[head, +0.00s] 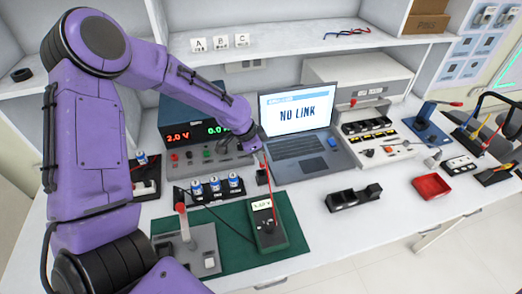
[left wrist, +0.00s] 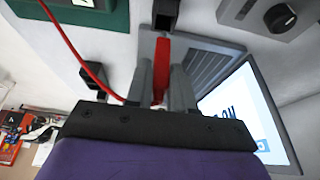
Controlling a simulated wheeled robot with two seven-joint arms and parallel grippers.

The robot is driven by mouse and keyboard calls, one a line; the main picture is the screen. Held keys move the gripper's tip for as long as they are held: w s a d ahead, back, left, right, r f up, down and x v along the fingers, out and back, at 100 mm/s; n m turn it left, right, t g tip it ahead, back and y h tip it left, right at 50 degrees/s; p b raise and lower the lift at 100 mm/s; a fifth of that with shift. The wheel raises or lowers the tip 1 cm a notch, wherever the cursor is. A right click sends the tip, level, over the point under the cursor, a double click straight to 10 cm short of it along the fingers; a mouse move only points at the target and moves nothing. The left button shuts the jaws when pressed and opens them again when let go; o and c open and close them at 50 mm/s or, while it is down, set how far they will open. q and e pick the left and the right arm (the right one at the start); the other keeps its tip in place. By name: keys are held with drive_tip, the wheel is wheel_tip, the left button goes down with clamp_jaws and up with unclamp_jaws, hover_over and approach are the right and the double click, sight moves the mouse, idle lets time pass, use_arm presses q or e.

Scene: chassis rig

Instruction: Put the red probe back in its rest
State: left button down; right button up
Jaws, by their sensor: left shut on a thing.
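My left gripper (head: 256,147) comes in from the left, in front of the laptop. In the left wrist view its fingers (left wrist: 160,82) are shut on the red probe (left wrist: 162,56), which shows as a red piece between them. A red lead (left wrist: 72,45) runs from the probe. In the head view a red line (head: 270,190) runs between gripper and green meter (head: 268,223). A small black block (head: 262,177), which may be the rest, stands on the table below the gripper. In the left wrist view a black block (left wrist: 166,14) lies close beyond the fingertips; I cannot tell if they touch.
The laptop (head: 298,124) reads NO LINK. A power supply (head: 192,124) and several blue-white cells (head: 214,185) stand near my arm. A lever switch (head: 186,240) is on the green mat (head: 232,252). A black holder (head: 352,197) and red tray (head: 432,186) lie right.

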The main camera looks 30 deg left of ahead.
use_arm(q)
drive_tip(key=shift+s+f, duration=0.1)
drive_tip(key=shift+f, duration=0.3)
idle(0.5)
drive_tip(key=shift+p, duration=0.35)
idle(0.4)
drive_tip(key=shift+r+p, duration=0.1)
drive_tip(key=shift+p, duration=0.25)
